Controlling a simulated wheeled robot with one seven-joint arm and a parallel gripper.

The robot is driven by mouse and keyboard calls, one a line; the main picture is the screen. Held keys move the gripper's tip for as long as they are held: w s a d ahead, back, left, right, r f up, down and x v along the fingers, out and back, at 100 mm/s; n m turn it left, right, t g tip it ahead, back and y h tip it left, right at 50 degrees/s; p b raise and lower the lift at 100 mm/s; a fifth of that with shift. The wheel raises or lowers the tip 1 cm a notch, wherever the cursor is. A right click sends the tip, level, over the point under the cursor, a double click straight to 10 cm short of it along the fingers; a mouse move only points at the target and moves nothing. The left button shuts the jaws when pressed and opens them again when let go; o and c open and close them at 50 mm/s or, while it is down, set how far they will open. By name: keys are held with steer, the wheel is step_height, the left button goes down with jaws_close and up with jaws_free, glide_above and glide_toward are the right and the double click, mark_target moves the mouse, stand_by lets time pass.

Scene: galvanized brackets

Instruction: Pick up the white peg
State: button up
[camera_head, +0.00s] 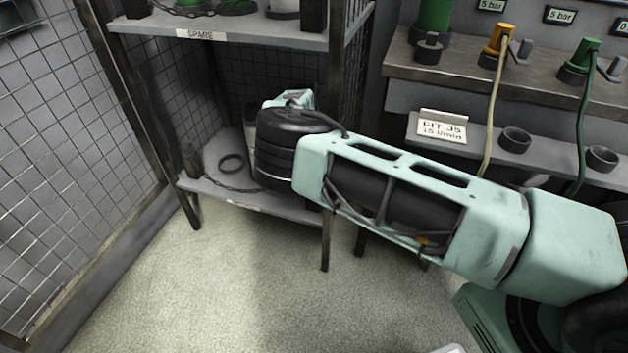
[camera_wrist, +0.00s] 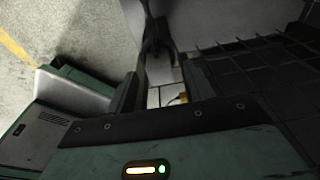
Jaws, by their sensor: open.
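I cannot pick out the white peg for certain. A white piece in a dark round base (camera_head: 284,8) stands on the upper shelf at the top edge of the head view, with its top cut off. My gripper (camera_wrist: 162,75) shows in the wrist view as two dark fingers standing apart.
The shelf unit has an upper board labelled SPARE (camera_head: 201,35) and a lower board (camera_head: 240,197) with a black ring (camera_head: 231,163). At right, an orange fitting (camera_head: 500,40) and green fitting (camera_head: 583,55) trail hoses past empty holders (camera_head: 515,141). Floor at front left is clear.

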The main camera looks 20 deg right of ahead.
jaws_close()
steer(key=shift+r, duration=0.1)
steer(key=shift+r+p, duration=1.5)
steer(key=shift+p, duration=0.95)
steer(key=shift+r, duration=0.2)
steer(key=shift+p, duration=0.4)
